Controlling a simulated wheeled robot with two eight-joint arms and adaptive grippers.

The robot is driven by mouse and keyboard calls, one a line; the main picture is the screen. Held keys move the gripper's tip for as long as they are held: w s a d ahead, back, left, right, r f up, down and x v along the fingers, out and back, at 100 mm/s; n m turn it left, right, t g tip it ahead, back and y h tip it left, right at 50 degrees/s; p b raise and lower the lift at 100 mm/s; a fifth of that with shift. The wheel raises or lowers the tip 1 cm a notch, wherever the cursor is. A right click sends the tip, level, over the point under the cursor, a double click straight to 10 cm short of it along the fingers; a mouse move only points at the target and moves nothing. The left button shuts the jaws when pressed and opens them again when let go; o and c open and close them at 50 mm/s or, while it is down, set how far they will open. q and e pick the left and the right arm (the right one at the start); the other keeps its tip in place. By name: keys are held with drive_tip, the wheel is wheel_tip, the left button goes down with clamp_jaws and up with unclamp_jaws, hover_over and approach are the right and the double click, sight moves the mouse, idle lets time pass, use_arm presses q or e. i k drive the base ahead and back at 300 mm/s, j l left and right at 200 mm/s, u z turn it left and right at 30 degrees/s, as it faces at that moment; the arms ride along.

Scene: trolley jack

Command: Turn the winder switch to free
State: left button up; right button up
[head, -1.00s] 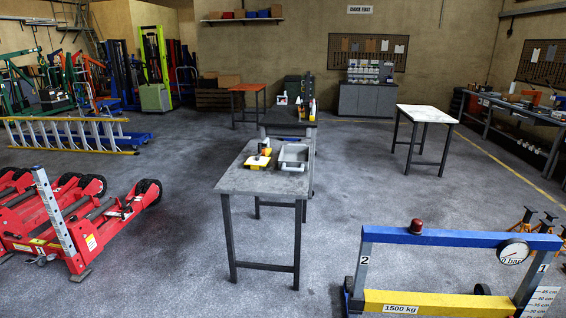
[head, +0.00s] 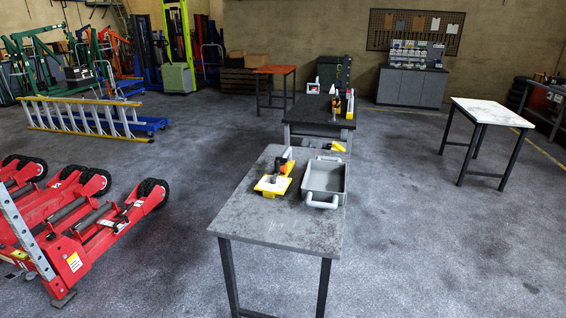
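A small device with a yellow base and dark and orange upper parts (head: 273,181) stands on the near grey table (head: 250,222). I cannot make out a switch on it. On the dark bench (head: 310,113) behind stand red, white and yellow items (head: 343,103), too small to tell whether one is a winder with a switch. Neither of my grippers is in the head view.
A grey tray (head: 323,180) lies beside the yellow-based device. Red jack equipment (head: 95,225) stands at left, near a ladder (head: 80,115). A white-topped table (head: 490,112) stands at right. The floor (head: 430,240) right of the near table is clear.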

sight(283, 161)
drive_tip(key=i+j+u, duration=0.3)
drive_tip(key=i, duration=0.4)
drive_tip(key=i+u, duration=0.3)
drive_tip(key=i, duration=0.4)
